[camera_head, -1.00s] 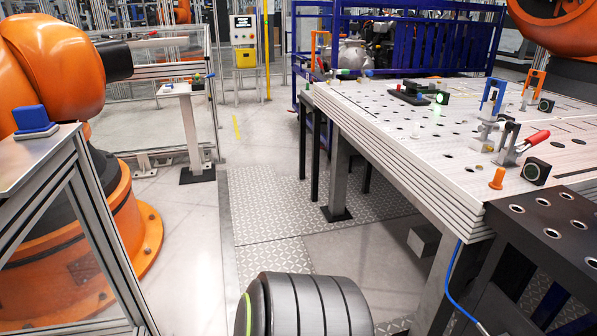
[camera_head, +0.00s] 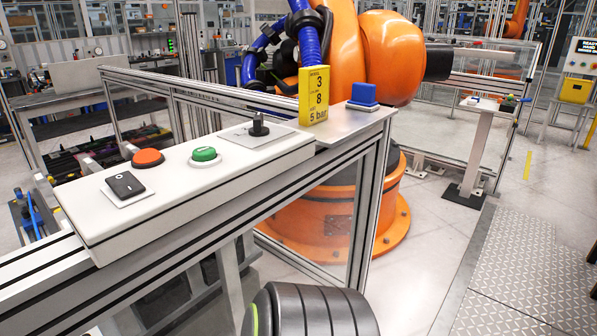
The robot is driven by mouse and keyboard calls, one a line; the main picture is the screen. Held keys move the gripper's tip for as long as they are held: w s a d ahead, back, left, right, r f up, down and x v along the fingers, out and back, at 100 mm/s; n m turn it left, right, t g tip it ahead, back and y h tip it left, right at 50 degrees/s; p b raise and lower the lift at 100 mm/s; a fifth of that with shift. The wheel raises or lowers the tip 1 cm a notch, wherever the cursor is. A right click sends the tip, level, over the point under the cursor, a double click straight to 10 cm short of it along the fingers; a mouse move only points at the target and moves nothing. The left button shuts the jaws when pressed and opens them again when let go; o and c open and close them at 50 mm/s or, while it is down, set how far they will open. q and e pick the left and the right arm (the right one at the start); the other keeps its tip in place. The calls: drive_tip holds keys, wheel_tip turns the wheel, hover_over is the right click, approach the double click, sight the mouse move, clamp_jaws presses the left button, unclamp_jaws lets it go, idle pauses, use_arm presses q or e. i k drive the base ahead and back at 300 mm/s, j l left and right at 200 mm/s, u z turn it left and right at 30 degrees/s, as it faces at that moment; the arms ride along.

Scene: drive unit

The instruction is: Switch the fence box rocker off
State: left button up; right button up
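A black rocker switch (camera_head: 126,185) sits on a white plate at the near left end of the white fence box (camera_head: 180,208). The box is fixed on top of an aluminium fence rail. The rocker bears white marks; which side is pressed down is too small to tell. Beside it on the box are an orange-red push button (camera_head: 147,158), a green push button (camera_head: 204,155) and a black selector knob (camera_head: 259,125). Neither of my grippers shows in the head view.
A yellow sign (camera_head: 313,95) and a blue block (camera_head: 363,93) stand on the fence's right end. An orange robot arm (camera_head: 365,50) stands behind the fence. A small stand (camera_head: 470,150) stands farther back.

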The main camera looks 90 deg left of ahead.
sight(124, 185)
drive_tip(key=u, duration=1.5)
drive_tip(key=k+u, duration=0.1)
drive_tip(key=u, duration=1.4)
drive_tip(key=k+u, duration=0.1)
drive_tip(key=u, duration=0.9)
drive_tip(key=i+l+z, duration=0.1)
drive_tip(key=i+z, duration=0.35)
drive_tip(key=k+u, duration=0.1)
drive_tip(key=u, duration=1.25)
drive_tip(key=k+u, duration=0.2)
drive_tip(key=k+l, duration=0.3)
drive_tip(key=k, duration=0.15)
drive_tip(key=k+l, duration=0.25)
drive_tip(key=k, duration=0.2)
